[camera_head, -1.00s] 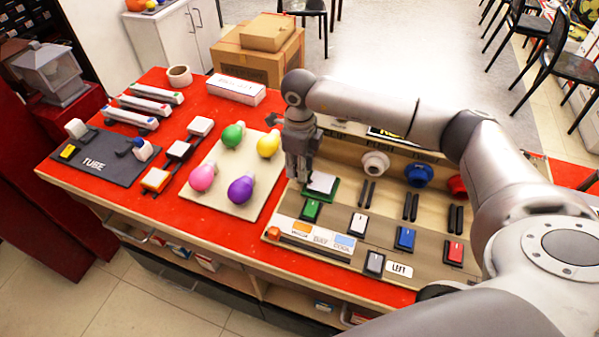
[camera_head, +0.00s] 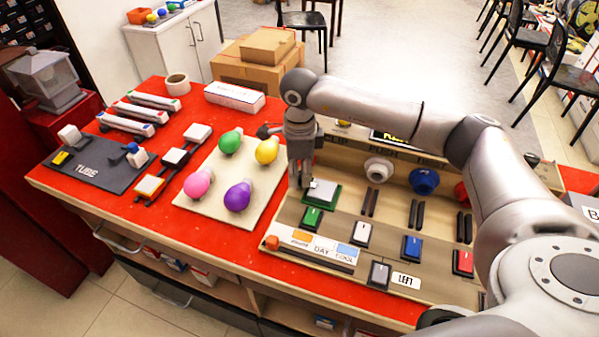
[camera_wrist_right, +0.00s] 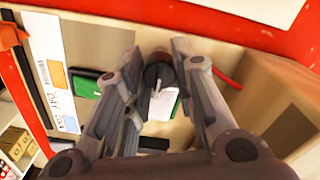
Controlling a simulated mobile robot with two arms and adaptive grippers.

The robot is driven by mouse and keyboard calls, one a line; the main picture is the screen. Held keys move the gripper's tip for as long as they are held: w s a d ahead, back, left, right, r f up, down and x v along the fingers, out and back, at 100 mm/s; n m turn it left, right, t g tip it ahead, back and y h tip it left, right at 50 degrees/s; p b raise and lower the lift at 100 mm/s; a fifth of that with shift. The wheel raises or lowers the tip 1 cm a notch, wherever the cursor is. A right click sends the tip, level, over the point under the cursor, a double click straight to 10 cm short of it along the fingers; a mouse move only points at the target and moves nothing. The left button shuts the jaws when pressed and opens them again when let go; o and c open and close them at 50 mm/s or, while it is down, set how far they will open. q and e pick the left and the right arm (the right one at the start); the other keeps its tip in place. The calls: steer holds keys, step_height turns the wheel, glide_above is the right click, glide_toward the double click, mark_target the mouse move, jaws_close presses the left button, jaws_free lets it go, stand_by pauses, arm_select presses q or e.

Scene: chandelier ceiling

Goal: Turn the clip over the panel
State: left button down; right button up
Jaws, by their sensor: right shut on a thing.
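The white panel (camera_head: 322,194) sits on a green base at the left end of the wooden board, below the label CLIP. In the right wrist view the panel (camera_wrist_right: 163,106) shows white beyond the fingertips, with green beside it. My right gripper (camera_head: 305,183) is at the panel's upper left edge, pointing down. In the wrist view my right gripper (camera_wrist_right: 160,62) is shut on a small dark clip (camera_wrist_right: 157,72) with a thin pale lever over the panel. The fingers hide much of the clip, and its exact turn is hard to tell. My left gripper is not in view.
A green switch (camera_head: 312,218) lies just in front of the panel. A white knob (camera_head: 378,170) and a blue knob (camera_head: 424,181) stand to the right. A beige board with several coloured bulbs (camera_head: 237,196) is to the left. Cardboard boxes (camera_head: 250,70) stand behind.

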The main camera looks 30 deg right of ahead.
mark_target(299, 173)
steer(key=shift+r, duration=0.1)
steer(key=o, duration=1)
step_height(299, 173, up, 12)
stand_by(0.5)
